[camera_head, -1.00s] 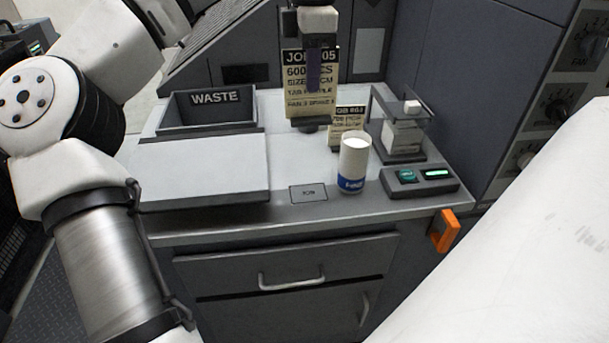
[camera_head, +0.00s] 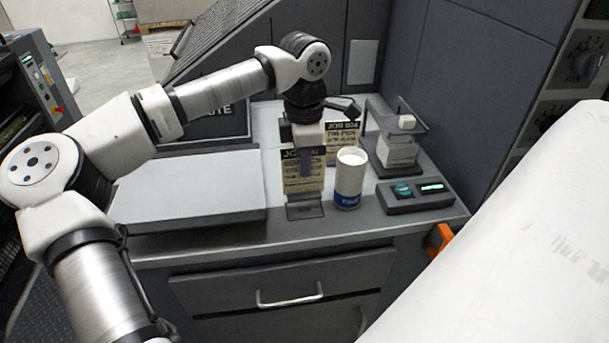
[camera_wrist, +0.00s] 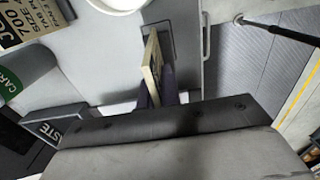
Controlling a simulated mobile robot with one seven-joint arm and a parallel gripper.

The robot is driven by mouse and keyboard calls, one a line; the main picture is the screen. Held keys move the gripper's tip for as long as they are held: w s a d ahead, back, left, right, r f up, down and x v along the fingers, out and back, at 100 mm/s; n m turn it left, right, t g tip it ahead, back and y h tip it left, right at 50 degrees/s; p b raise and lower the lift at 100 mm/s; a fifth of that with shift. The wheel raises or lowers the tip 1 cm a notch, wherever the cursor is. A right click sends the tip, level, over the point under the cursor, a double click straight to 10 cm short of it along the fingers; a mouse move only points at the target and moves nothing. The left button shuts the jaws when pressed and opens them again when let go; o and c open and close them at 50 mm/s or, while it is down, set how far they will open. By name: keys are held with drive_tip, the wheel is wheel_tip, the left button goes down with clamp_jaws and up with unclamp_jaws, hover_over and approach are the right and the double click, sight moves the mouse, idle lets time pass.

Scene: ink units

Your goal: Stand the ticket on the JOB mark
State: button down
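The ticket (camera_head: 290,178), a cream card with black JOB print, is upright in my gripper (camera_head: 306,163). One dark purple finger covers part of its face. In the wrist view the ticket (camera_wrist: 153,62) shows nearly edge-on between the fingers (camera_wrist: 155,92), which are shut on it. The JOB mark (camera_head: 305,212), a dark-outlined rectangle on the grey counter, lies right at the ticket's foot. It also shows in the wrist view (camera_wrist: 162,32). The ticket's lower end is over or on the mark; I cannot tell whether it touches.
A white cup with a blue band (camera_head: 349,180) stands close to the right of the ticket. Another card (camera_head: 343,135) stands behind. A clamp-like stand (camera_head: 398,150) and a button box (camera_head: 415,194) are at the right. A raised grey plate (camera_head: 190,190) and the waste bin (camera_head: 225,122) are left.

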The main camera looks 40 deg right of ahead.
sight(305, 191)
drive_tip(key=shift+f+p, duration=0.4)
drive_tip(key=shift+f, duration=1.85)
drive_tip(key=shift+f, duration=0.1)
drive_tip(key=shift+f, duration=0.15)
drive_tip(key=c, duration=1.6)
unclamp_jaws()
